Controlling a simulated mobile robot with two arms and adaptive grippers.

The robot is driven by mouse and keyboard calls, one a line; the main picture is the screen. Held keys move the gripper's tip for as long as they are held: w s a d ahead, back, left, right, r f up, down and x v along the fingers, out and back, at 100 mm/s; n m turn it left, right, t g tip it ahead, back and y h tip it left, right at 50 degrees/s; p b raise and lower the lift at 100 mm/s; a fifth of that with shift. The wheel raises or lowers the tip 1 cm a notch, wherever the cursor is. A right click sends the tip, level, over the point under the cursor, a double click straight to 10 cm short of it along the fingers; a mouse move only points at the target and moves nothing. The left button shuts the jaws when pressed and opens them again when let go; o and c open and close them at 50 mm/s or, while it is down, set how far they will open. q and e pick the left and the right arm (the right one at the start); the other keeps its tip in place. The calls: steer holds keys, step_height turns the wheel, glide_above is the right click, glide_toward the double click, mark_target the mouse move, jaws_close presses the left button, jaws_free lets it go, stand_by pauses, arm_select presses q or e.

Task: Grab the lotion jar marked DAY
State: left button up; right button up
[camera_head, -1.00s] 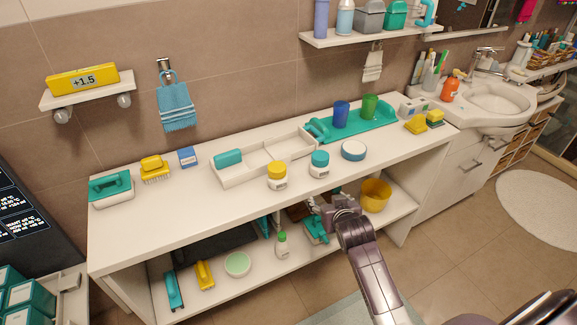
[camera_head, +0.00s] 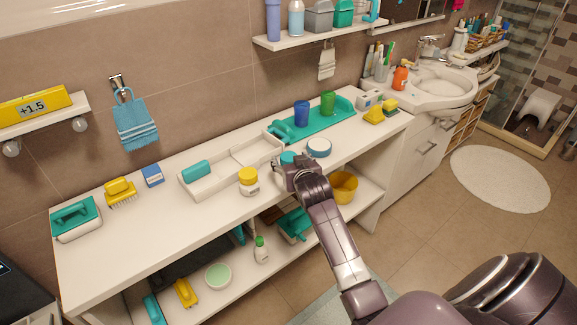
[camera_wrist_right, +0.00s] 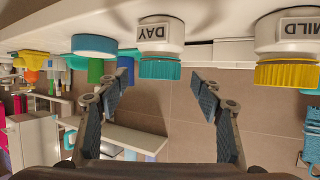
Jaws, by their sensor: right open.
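The lotion jar marked DAY (camera_wrist_right: 160,32) shows in the right wrist view, which is upside down. It is white with a teal lid (camera_wrist_right: 160,69). In the head view, only its teal lid (camera_head: 288,157) peeks out behind my right gripper (camera_head: 286,176). My right gripper (camera_wrist_right: 160,92) is open and empty in the wrist view, its fingers spread wider than the jar. The jar appears beyond the fingertips, roughly centred between them, not gripped. The left gripper is not in view.
A yellow-lidded jar marked MILD (camera_wrist_right: 288,35) stands beside the DAY jar and also shows in the head view (camera_head: 249,182). A round blue-rimmed tin (camera_head: 319,147) stands on the other side. A white divided tray (camera_head: 225,177) lies behind. The counter's front left is clear.

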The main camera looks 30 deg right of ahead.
steer(key=shift+w+d+f, duration=0.3)
steer(key=shift+w, duration=0.25)
steer(key=c, duration=1.2)
steer(key=shift+c, duration=0.9)
steer(key=shift+r, duration=0.1)
